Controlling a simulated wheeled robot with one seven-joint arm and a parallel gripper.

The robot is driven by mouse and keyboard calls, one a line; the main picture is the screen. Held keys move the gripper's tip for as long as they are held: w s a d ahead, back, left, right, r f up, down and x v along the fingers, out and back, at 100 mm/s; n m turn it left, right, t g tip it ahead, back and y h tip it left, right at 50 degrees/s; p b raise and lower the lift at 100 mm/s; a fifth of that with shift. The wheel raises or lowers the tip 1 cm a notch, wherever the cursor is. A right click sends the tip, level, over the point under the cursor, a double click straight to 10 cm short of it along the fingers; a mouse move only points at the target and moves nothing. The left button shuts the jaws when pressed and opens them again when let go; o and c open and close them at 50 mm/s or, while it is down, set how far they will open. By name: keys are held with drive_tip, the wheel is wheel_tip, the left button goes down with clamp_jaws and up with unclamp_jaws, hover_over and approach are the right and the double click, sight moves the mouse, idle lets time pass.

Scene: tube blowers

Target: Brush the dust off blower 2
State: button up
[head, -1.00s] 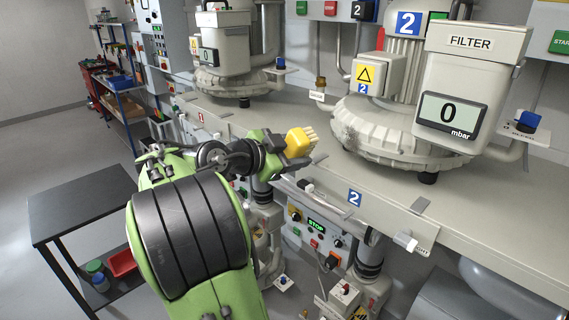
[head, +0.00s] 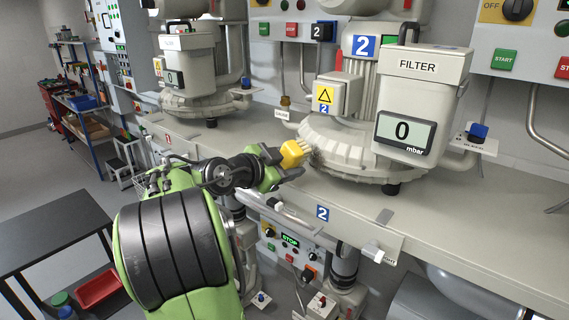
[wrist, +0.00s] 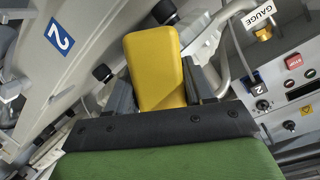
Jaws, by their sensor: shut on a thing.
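My gripper (head: 278,166) is shut on a yellow brush (head: 291,154) at the left side of this housing. The pale bristles point right and meet the housing's left edge in the picture; I cannot tell if they touch. Dust is hard to make out behind the brush. In the wrist view, the yellow brush handle (wrist: 155,65) sits between the dark fingers, and the bristles are hidden.
The filter box (head: 420,95) with a "0 mbar" display stands right of the motor. Blower 1 (head: 200,98) is at the left. A bench-front handle bar (head: 268,218) runs below my gripper.

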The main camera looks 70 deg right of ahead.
drive_tip(key=shift+s+d, duration=0.7)
drive_tip(key=shift+d, duration=0.35)
idle(0.5)
drive_tip(key=shift+a, duration=0.1)
